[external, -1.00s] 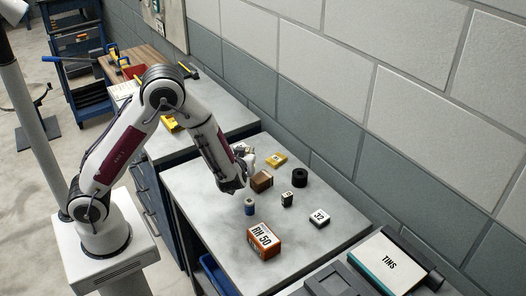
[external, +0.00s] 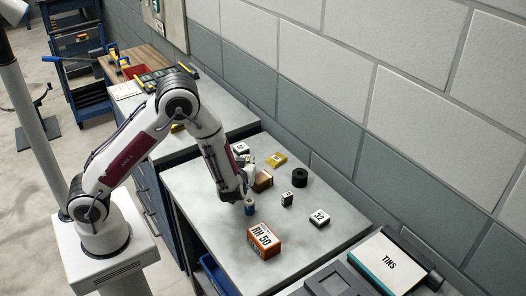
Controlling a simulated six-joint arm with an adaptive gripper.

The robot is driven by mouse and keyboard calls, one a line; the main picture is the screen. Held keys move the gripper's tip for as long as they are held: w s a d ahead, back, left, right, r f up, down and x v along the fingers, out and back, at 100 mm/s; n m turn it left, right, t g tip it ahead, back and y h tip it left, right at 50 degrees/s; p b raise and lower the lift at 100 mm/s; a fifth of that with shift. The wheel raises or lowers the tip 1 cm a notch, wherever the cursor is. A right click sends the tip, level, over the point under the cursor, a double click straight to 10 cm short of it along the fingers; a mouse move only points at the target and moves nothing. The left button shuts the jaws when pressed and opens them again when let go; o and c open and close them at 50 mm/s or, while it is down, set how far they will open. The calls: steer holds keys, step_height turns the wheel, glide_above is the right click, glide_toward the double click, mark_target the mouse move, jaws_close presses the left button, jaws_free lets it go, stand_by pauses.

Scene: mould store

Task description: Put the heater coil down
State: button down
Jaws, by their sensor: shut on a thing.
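My gripper (external: 246,198) points down over the left part of the grey bench top. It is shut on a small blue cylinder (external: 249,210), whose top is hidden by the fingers. The cylinder's lower part shows at or very close to the bench surface; I cannot tell whether it touches. No label on it is readable, so I cannot confirm that it is the heater coil.
An orange-brown box marked RH 50 (external: 264,241) stands in front. A brown box (external: 262,181), a yellow block (external: 276,160), a black ring (external: 300,178), a small dark box (external: 287,199) and a white box marked 32 (external: 319,218) stand behind and right.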

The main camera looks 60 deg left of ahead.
steer(key=shift+f, duration=0.1)
steer(key=c, duration=1.9)
jaws_free()
steer(key=shift+v, duration=6.05)
steer(key=shift+w, duration=0.1)
